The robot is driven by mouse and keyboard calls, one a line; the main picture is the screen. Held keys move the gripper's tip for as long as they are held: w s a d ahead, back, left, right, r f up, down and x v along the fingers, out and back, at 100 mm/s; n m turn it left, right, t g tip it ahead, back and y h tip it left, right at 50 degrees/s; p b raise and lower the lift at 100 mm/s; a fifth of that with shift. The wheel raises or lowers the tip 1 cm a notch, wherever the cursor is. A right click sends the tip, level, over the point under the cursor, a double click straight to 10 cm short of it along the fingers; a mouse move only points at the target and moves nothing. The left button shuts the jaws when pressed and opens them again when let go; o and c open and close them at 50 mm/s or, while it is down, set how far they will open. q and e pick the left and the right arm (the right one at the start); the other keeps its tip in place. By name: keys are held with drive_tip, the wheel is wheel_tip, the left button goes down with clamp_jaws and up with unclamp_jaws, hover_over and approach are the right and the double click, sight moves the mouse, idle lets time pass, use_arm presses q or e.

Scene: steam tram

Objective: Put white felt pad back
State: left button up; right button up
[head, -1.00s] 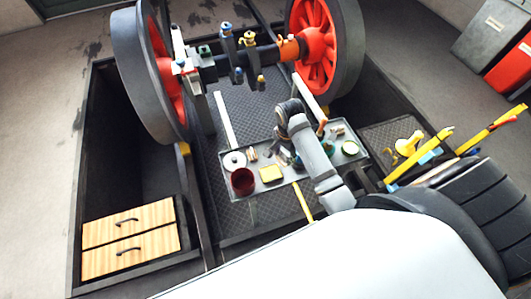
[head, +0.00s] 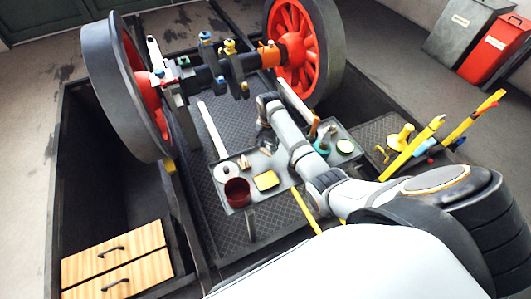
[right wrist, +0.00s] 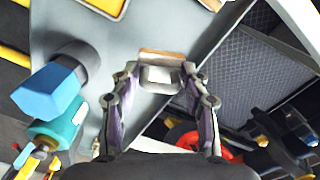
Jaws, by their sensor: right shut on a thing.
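My right gripper (right wrist: 160,78) has its two fingers shut on a small block with a pale whitish face, likely the white felt pad (right wrist: 159,76). A brown edge shows along the block's far side. In the head view my right gripper (head: 264,142) is over the back edge of the grey tray (head: 240,205), partly hidden by its own wrist. The held piece is too small to make out there. A white round piece (head: 221,173) lies at the tray's left end. My left gripper is not in view.
A blue-ended tool (right wrist: 48,90) stands close left of my right gripper. Red wheels on an axle (head: 220,75) stand behind. Wooden drawers (head: 115,265) are at lower left.

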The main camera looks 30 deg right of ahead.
sight(268, 149)
wheel_tip(268, 149, down, 3)
drive_tip(key=shift+r+b, duration=0.1)
drive_tip(key=shift+b, duration=0.5)
drive_tip(key=shift+f, duration=0.3)
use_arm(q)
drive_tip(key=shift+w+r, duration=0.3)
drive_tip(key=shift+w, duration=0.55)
use_arm(e)
drive_tip(key=shift+r, duration=0.1)
drive_tip(key=shift+f, duration=0.2)
drive_tip(key=o, duration=0.7)
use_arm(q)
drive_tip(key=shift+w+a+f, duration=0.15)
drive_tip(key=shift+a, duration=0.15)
use_arm(e)
drive_tip(key=o, duration=0.3)
